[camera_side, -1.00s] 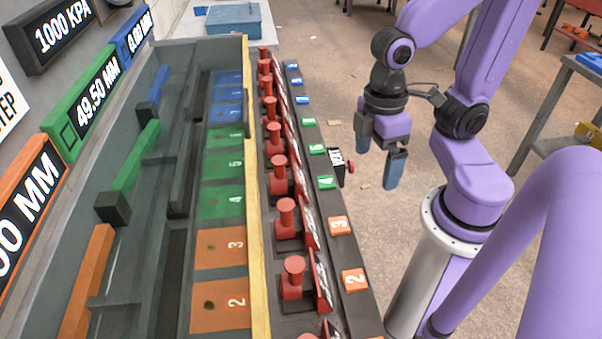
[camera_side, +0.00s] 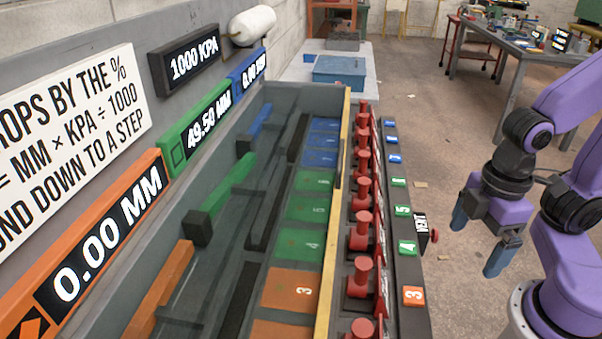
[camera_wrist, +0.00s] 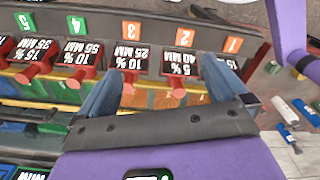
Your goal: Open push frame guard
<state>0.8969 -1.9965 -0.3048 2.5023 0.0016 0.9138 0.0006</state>
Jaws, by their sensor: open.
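The frame bench is a long grey trough with a yellow front rail (camera_side: 334,240). Along it stands a row of red plungers (camera_side: 361,268), with red plates (camera_side: 380,262) in front of them. Which part is the guard, I cannot tell. My gripper (camera_side: 478,235) is open and empty in the side view, right of the bench and apart from it. In the wrist view my gripper (camera_wrist: 160,85) has its fingers spread in front of the row. Between them show a black 10% panel (camera_wrist: 128,57) and a 5% panel (camera_wrist: 180,63).
A small black box (camera_side: 421,228) with a red knob projects from the bench's front edge. Wall displays read 0.00 MM (camera_side: 105,235) and 49.50 MM (camera_side: 208,122). A blue box (camera_side: 339,72) lies beyond the far end.

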